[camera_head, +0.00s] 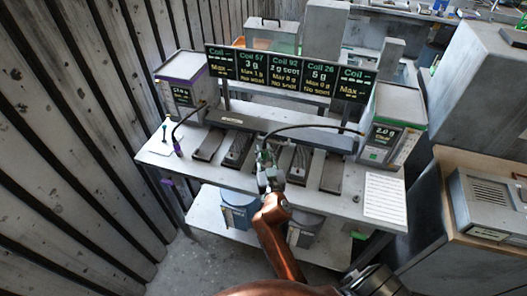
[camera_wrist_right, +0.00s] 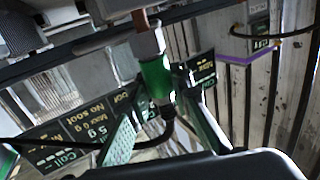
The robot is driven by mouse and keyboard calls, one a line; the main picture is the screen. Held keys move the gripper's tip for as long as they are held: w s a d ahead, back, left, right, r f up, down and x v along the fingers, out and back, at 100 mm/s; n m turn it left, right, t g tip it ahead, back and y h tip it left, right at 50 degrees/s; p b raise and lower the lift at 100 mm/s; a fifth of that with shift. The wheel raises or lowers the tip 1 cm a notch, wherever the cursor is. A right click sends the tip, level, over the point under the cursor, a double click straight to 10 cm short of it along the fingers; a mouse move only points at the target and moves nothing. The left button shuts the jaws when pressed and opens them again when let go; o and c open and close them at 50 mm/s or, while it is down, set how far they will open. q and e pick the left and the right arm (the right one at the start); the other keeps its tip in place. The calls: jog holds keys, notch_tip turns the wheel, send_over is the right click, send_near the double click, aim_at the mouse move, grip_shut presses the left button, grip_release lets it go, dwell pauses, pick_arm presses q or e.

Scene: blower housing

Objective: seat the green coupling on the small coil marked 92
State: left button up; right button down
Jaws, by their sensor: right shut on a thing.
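The green coupling (camera_wrist_right: 155,78) shows in the right wrist view at the end of a black hose (camera_wrist_right: 150,140). My right gripper (camera_head: 266,158) is shut on it above the middle of the bench. The coupling lines up with a grey hex fitting (camera_wrist_right: 148,42) on a copper tube (camera_wrist_right: 140,18). They look end to end, but I cannot tell whether the coupling is fully seated. The "Coil 92" board (camera_head: 287,75) is the middle sign at the back of the bench. The small coil itself is largely hidden behind my gripper in the head view. My left gripper is not in view.
A green-trimmed machine (camera_head: 393,125) stands at the bench's right, its hose (camera_head: 315,127) arching to my gripper. A purple-trimmed machine (camera_head: 180,92) with its own hose (camera_head: 180,128) stands at left. Dark slabs (camera_head: 207,145) lie along the bench. A paper sheet (camera_head: 385,195) lies front right.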

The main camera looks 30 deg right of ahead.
aim_at(264, 143)
jog(key=shift+f+b, duration=0.65)
jog(key=shift+f, duration=0.15)
jog(key=c, duration=1.7)
grip_release()
jog(key=shift+o, duration=0.2)
notch_tip(264, 143, up, 10)
